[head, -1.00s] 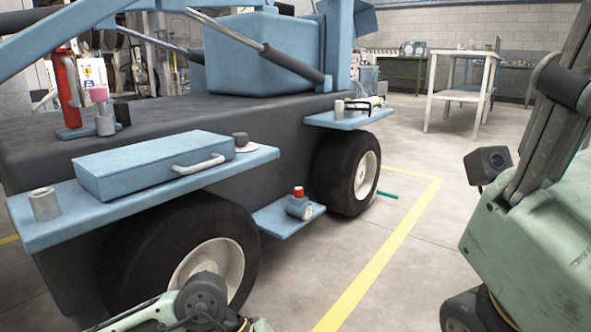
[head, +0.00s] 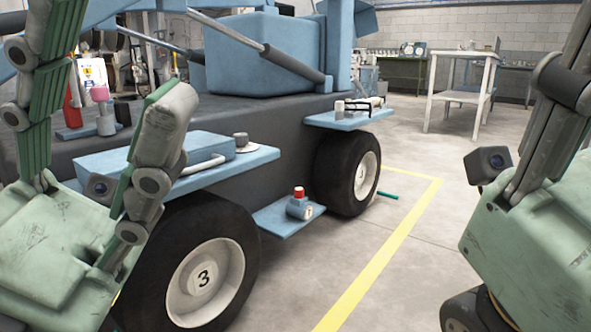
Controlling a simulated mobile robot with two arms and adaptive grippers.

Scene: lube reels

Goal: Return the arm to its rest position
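My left gripper (head: 112,60) stands raised at the left of the head view, with its green-grey body low and its fingers pointing up. Its two fingers are well apart, with nothing seen between them. It covers part of the blue vehicle's front shelf. My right gripper (head: 545,140) is at the right edge, also pointing up, with its dark camera box on its left side. Only one finger of it shows clearly and the tips are cut off, so its opening is hidden.
The blue vehicle (head: 290,120) with large black wheels fills the left and middle. A blue case (head: 205,148) lies on its front shelf. A red-capped blue part (head: 299,204) sits on the low step. Open floor with a yellow line (head: 385,255) lies between vehicle and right arm.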

